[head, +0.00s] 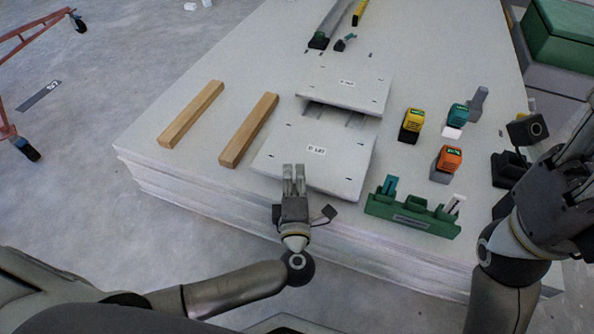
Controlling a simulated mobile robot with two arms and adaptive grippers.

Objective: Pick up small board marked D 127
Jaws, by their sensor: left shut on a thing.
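A small pale board (345,172) with a white label that seems to read D 127 lies at the front middle of the large panel stack. A second small pale board (365,92) with its own label, too small to read surely, is just behind it. A dark gap shows between the two. My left gripper (293,178) is shut on the front edge of the nearer board, left of its middle. The lower finger parts are hidden. My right gripper (572,165) is at the right edge, beside the stack, partly out of frame, and its fingers are not clear.
The panel stack (200,185) carries two wooden battens (191,114) left of the boards. A green holder (412,215) stands close right of the nearer board. Yellow (412,122), teal and orange (448,160) tools stand further right. Green cases (565,35) are at the back right.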

